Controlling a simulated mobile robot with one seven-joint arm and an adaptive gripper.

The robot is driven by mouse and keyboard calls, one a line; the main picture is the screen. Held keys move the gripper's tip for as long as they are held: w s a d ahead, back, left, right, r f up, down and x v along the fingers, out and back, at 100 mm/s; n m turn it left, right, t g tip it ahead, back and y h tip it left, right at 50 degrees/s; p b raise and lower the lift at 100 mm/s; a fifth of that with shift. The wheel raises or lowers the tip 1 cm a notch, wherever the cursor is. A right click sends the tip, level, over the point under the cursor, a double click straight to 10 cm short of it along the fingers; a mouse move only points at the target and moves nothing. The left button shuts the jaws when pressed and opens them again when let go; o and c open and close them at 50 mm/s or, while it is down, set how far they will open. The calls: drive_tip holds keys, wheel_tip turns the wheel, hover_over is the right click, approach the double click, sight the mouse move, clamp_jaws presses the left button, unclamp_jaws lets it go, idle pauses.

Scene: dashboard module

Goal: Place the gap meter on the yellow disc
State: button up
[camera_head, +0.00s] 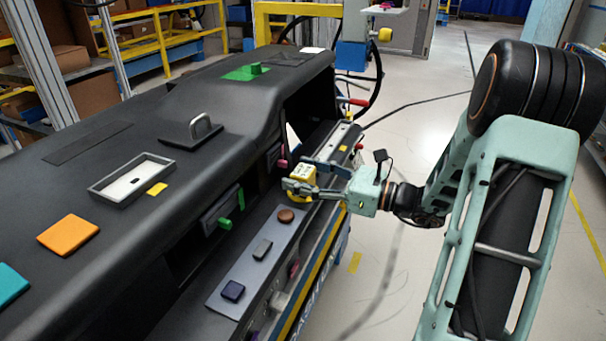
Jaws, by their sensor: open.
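A small yellow block-shaped device with a pale top, which looks like the gap meter (302,171), is at the right end of the dashboard's lower panel. A yellow round surface, which looks like the yellow disc (298,198), shows directly below it. The device looks upright over the disc; I cannot tell whether they touch. My gripper (304,176) reaches in from the right, its fingers spread on either side of the device. It is open. The fingers hide part of the device and the disc.
The dashboard's overhanging top (110,218) rises left of my gripper. Open floor (385,265) lies to the right.

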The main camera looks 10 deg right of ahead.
drive_tip(key=shift+d+r, duration=0.1)
drive_tip(key=shift+r, duration=0.1)
drive_tip(key=v, duration=1.2)
drive_tip(key=shift+a, duration=0.2)
